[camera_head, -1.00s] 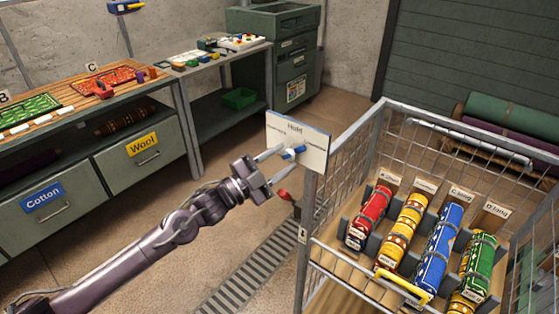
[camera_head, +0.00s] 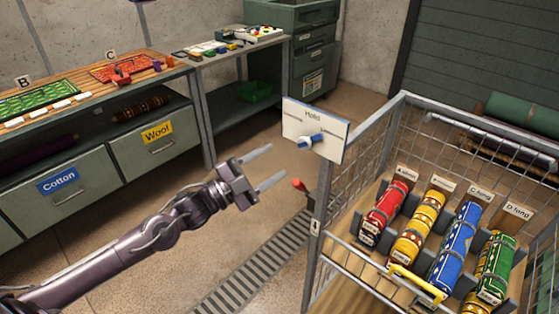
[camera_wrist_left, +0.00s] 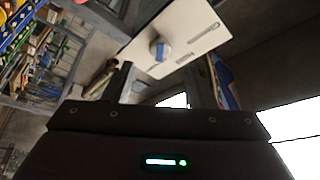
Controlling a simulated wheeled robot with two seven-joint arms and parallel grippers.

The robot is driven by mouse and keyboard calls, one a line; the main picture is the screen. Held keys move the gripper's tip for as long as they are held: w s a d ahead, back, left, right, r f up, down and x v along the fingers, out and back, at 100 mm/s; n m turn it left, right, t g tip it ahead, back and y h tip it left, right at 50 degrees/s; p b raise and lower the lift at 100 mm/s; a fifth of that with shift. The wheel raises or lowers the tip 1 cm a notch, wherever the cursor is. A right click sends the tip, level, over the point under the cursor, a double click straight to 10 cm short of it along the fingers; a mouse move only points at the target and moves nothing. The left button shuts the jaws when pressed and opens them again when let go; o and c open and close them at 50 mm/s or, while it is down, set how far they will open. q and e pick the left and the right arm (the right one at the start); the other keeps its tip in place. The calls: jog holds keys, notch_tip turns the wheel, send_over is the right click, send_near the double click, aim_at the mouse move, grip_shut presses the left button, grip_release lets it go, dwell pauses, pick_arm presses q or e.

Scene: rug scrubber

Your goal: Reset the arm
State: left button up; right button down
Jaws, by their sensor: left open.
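My left gripper (camera_head: 270,167) is open and empty, with its two fingers spread apart. It hangs in the air to the left of a white sign panel headed "Hold" (camera_head: 330,128), clear of it. The panel is fixed at the corner of a wire cage and carries a blue knob (camera_head: 312,141). In the left wrist view the panel (camera_wrist_left: 190,30) and its blue knob (camera_wrist_left: 160,50) show beyond the fingers. My right gripper is not in view.
The wire cage (camera_head: 335,170) holds rolled rugs in red, yellow, blue (camera_head: 456,245) and green, with a yellow handle (camera_head: 417,284) in front. A red lever (camera_head: 299,185) stands beside the cage post. Drawers marked Cotton (camera_head: 58,180) and Wool (camera_head: 157,132) are at left. A floor grate (camera_head: 250,275) runs below.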

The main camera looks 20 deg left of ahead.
pick_arm(q)
jog(key=shift+s+a, duration=0.15)
jog(key=shift+s, duration=0.05)
dwell(0.4)
jog(key=w+a+f+n+y, duration=0.1)
jog(key=a+f+n+y, duration=0.35)
jog(key=f, duration=0.45)
jog(key=w+a+f+n+y, duration=0.1)
jog(key=a+f+n+y, duration=0.3)
jog(key=f, duration=0.6)
jog(key=s+a+f+n+g+y, duration=0.2)
jog(key=s+f, duration=0.3)
jog(key=f, duration=0.6)
jog(key=s+a+f+n+g+y, duration=0.2)
jog(key=s+a+f+g, duration=0.15)
jog(key=f, duration=0.85)
jog(key=s+d+f+n+g, duration=0.1)
jog(key=s+d+f+g, duration=0.15)
jog(key=s+f, duration=0.6)
jog(key=s+d+f+n+g, duration=0.1)
jog(key=s+d+f+g, duration=0.15)
jog(key=s+f, duration=0.65)
jog(key=s+d+f+g, duration=0.2)
jog(key=s+d+f, duration=0.1)
jog(key=s, duration=0.7)
jog(key=s+d+f+n+g, duration=0.1)
jog(key=s+d+f+g, duration=0.2)
jog(key=s+d, duration=0.3)
jog(key=s, duration=0.3)
jog(key=shift+s, duration=0.35)
